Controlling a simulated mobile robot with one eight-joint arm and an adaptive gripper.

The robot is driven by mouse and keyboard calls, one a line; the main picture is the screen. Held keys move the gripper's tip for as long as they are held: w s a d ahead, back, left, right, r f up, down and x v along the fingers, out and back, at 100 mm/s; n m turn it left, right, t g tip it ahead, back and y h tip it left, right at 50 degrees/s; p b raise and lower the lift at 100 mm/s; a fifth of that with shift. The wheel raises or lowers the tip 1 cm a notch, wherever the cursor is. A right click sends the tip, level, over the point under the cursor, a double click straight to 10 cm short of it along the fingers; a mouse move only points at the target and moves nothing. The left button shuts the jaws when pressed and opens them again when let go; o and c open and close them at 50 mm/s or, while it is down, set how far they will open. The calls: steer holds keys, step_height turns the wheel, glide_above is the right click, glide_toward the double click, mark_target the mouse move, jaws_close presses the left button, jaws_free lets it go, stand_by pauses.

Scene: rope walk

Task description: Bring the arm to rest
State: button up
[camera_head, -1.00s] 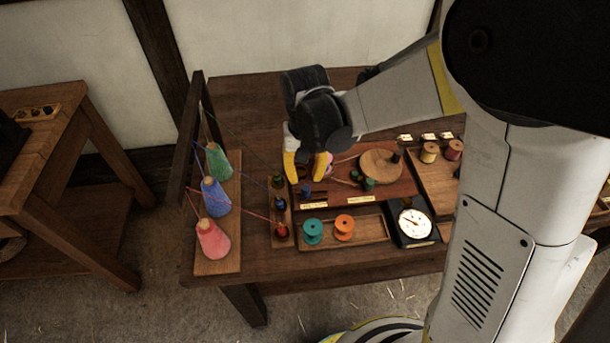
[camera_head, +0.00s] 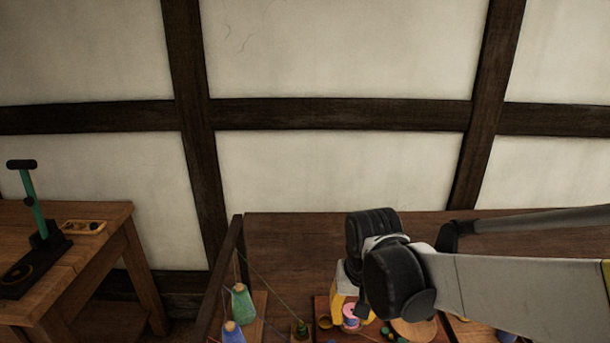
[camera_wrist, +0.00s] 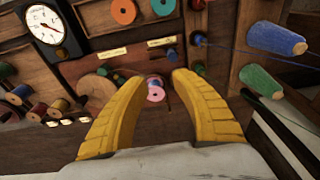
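My gripper (camera_wrist: 153,79) shows two yellow fingers standing well apart in the wrist view, with nothing held between them. It hangs above the workbench (camera_head: 290,232). In the head view, a yellow finger (camera_head: 339,302) shows under the dark wrist joint; the other finger is mostly hidden. A pink spool (camera_wrist: 155,95) appears between and beyond the fingertips in the wrist view, and it also shows just right of the finger in the head view (camera_head: 350,314). I cannot tell the exact gap between the fingers and the spool.
Green (camera_head: 242,302) and blue (camera_head: 233,331) thread cones stand at the bench's left. The wrist view shows a dial scale (camera_wrist: 47,28), teal (camera_wrist: 163,6) and orange (camera_wrist: 123,10) spools and a round wooden disc (camera_wrist: 97,88). A side table (camera_head: 95,232) stands left; a timbered wall is behind.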

steer(key=s+d+r+t, duration=0.5)
steer(key=s+d+r, duration=0.2)
steer(key=s+d, duration=0.2)
steer(key=shift+s+r, duration=0.35)
steer(key=shift+s, duration=0.5)
